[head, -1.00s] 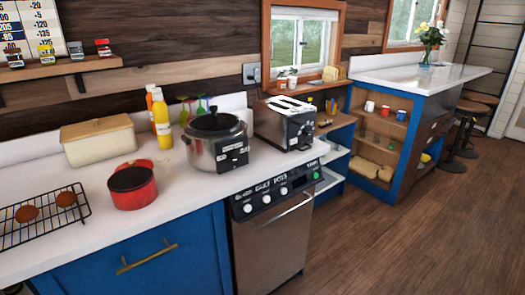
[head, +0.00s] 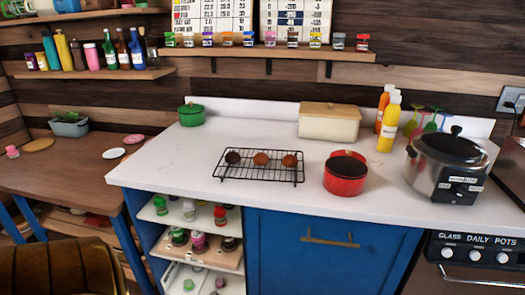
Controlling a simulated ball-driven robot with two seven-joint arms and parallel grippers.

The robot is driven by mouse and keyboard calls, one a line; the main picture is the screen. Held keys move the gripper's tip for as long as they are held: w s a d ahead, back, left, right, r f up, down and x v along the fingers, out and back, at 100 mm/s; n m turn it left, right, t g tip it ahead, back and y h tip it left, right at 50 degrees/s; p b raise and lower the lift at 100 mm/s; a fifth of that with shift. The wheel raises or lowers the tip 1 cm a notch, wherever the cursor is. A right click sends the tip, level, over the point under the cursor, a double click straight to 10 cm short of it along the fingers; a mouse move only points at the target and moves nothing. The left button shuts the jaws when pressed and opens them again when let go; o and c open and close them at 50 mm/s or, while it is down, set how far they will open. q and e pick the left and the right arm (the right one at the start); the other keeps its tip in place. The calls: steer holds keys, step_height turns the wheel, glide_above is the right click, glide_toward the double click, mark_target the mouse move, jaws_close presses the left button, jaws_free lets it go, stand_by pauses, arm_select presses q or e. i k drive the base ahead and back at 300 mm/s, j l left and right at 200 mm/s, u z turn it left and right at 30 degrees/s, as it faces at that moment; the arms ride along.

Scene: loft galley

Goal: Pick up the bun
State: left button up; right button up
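Several brown round items that look like buns sit in a row on a black wire rack (head: 262,176) on the white counter. The left bun (head: 233,157) is darkest. The middle bun (head: 261,159) and the right bun (head: 289,160) are a lighter reddish brown. Neither of my grippers shows in the head view.
A red pot (head: 346,176) stands right of the rack, with a cream bread box (head: 329,124) behind. A green pot (head: 191,115) is at the back left. A slow cooker (head: 447,168) stands at the right. The counter (head: 160,165) left of the rack is clear.

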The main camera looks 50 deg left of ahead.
mark_target(261, 159)
steer(key=u, duration=1.75)
steer(key=l, duration=0.1)
steer(key=i+z, duration=0.05)
